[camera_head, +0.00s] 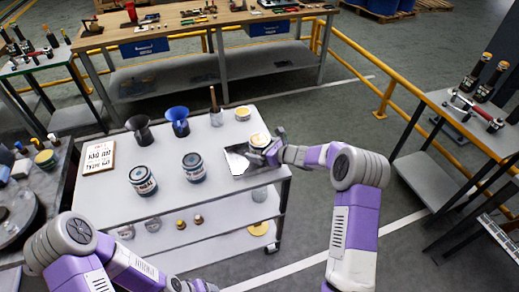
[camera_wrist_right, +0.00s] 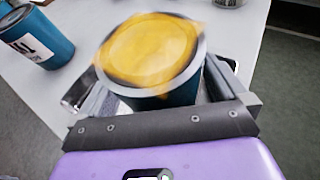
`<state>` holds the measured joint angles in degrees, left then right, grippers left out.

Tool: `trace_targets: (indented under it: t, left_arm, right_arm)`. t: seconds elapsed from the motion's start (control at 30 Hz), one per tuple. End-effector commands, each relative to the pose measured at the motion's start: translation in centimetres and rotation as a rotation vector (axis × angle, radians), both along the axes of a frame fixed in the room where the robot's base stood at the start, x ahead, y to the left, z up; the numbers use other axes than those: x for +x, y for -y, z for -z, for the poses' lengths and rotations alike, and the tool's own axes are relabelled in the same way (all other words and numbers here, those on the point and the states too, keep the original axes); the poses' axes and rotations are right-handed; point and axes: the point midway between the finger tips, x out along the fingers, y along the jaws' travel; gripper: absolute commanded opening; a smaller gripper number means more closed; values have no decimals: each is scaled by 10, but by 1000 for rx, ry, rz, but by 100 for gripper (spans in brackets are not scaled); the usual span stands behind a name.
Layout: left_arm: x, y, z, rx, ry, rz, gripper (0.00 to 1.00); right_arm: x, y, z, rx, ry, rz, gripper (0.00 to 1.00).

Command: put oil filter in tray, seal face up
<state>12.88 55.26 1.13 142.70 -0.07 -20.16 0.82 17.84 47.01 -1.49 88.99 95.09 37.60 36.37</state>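The oil filter (camera_head: 259,140) is a dark can with a yellow upper face, at the right end of the white cart top. In the right wrist view the filter (camera_wrist_right: 152,52) stands between the two fingers, yellow face towards the camera and somewhat blurred. My right gripper (camera_head: 274,148) has its fingers on both sides of the can and appears shut on it. The shiny metal tray (camera_head: 237,163) lies under and beside the filter; whether the filter's base touches it is hidden.
Two blue labelled cans (camera_head: 143,180) stand left of the tray. The cart's front middle is clear.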

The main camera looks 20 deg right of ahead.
Motion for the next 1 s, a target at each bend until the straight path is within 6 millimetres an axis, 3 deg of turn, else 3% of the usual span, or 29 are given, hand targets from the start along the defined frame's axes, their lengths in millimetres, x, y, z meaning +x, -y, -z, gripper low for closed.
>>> trace_targets:
  t: [0.27, 0.7, 1.0]
  left_arm:
    - [0, 0, -5, 0, 0, 0, 66]
    - [0, 0, -13, 0, 0, 0, 66]
    - [0, 0, -15, 0, 0, 0, 66]
  right_arm:
    - [-1, 1, -6, 1, 1, 0, 100]
    - [-67, 49, -39, -2, 1, 2, 100]
    - [-90, 64, -49, 0, 0, 0, 100]
